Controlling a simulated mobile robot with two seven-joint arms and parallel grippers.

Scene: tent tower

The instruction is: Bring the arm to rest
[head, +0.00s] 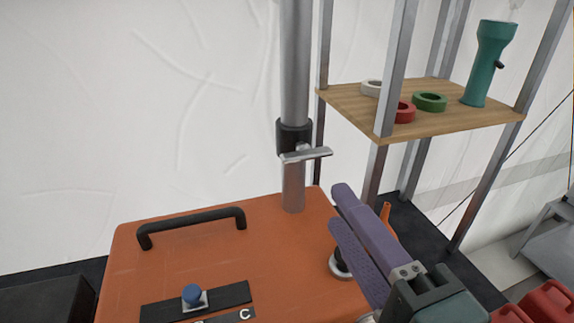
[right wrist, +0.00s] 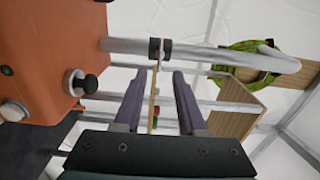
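My right gripper (head: 339,208) has two purple fingers and is over the right edge of the orange case (head: 240,255), to the right of the grey pole. In the right wrist view the fingers (right wrist: 158,76) stand apart with nothing held between them; the pole and the shelf edge show behind the gap. The case also shows at the left of that view (right wrist: 45,50). My left gripper is in neither view.
A grey pole (head: 295,70) with a T-handle clamp (head: 305,155) rises behind the case. A wooden shelf (head: 350,103) bears tape rolls and a green flashlight (head: 488,65). Red containers (head: 548,302) are at lower right. A green coil (right wrist: 243,62) hangs beyond the pole.

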